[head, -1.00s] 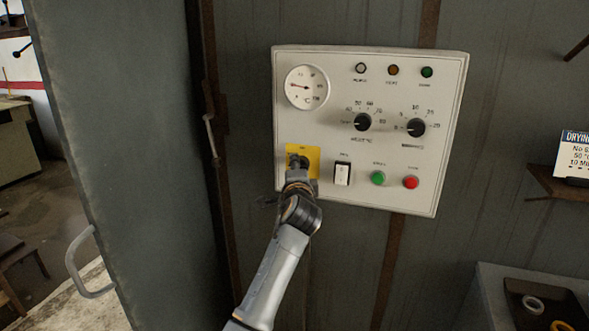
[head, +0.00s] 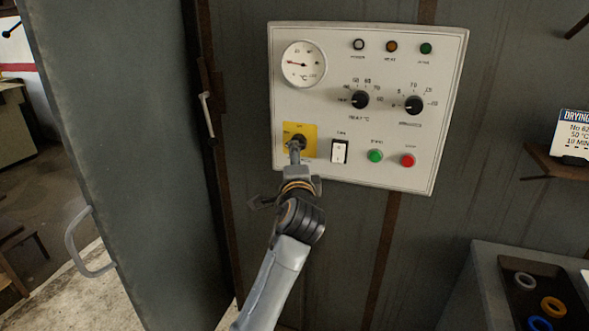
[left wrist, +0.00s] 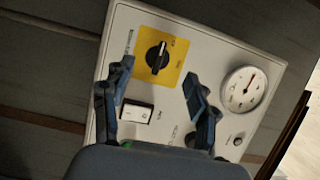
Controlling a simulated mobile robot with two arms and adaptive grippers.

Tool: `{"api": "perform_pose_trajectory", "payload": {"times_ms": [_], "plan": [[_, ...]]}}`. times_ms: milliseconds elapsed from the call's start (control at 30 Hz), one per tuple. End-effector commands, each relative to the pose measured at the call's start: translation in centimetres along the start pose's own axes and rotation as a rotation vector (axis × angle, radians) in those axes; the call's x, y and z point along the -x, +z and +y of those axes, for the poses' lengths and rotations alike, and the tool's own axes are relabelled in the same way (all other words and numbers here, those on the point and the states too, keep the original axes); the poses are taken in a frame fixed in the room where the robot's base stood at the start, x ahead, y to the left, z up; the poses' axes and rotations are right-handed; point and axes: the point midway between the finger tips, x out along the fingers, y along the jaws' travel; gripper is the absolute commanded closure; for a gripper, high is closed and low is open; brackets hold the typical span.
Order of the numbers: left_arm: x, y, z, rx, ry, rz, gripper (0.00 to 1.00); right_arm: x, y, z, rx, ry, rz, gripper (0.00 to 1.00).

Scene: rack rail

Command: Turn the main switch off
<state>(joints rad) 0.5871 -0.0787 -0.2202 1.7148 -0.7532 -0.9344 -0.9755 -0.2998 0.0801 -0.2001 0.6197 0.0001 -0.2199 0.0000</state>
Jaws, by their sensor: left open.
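The main switch (head: 298,140) is a black rotary knob on a yellow plate (head: 311,131) at the lower left of the control panel. In the left wrist view the knob (left wrist: 157,56) lies beyond the fingertips, its white mark toward the top of that picture; the plate's lettering is too small to read. My left gripper (head: 294,158) is just in front of and below the knob, partly covering the plate. In the left wrist view its two fingers (left wrist: 158,82) are spread apart with nothing between them. My right gripper is not in view.
The light panel (head: 440,160) also carries a gauge (head: 303,64), two dials, lamps, a white rocker switch (head: 339,151), a green button (head: 375,155) and a red button (head: 408,160). An open door (head: 110,130) stands left. A tray with rings (head: 550,306) sits lower right.

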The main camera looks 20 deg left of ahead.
Motion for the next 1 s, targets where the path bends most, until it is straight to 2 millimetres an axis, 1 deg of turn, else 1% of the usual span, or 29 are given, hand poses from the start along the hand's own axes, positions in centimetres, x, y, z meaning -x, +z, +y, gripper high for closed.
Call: {"api": "perform_pose_trajectory", "payload": {"times_ms": [33, 100, 200, 300, 633, 667, 733, 767, 867, 900, 967, 1000], "plan": [[0.9, 0.0, 0.1, 0.001, 0.001, 0.000, 0.41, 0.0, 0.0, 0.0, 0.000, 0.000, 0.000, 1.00], [2.0, 0.0, 0.1, 0.001, 0.001, 0.001, 0.41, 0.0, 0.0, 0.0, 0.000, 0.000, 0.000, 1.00], [3.1, 0.0, 0.1, 0.001, 0.001, 0.000, 0.41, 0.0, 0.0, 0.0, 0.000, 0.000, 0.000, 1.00], [3.7, 0.0, 0.0, 0.000, 0.001, -0.001, 0.41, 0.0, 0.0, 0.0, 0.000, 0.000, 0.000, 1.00], [3.9, 0.0, 0.0, 0.000, 0.001, -0.001, 0.41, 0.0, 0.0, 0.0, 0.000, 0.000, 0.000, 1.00], [3.9, 0.0, 0.1, 0.000, 0.003, 0.000, 0.41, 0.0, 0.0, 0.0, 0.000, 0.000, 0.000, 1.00], [3.7, -0.2, 1.1, 0.002, 0.017, 0.006, 0.41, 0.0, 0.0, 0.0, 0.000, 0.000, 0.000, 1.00], [3.5, -0.3, 1.9, 0.003, 0.030, 0.011, 0.41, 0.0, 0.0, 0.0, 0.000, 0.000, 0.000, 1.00], [2.9, -1.1, 6.4, 0.015, 0.098, 0.039, 0.41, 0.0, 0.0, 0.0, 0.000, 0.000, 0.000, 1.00], [2.7, -1.4, 9.0, 0.026, 0.138, 0.053, 0.41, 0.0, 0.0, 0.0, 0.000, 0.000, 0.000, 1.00], [2.6, -1.8, 13.4, 0.046, 0.206, 0.074, 0.41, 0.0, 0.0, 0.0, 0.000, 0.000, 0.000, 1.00], [2.7, -2.0, 16.5, 0.064, 0.255, 0.087, 0.41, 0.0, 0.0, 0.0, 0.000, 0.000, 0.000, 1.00]]}}
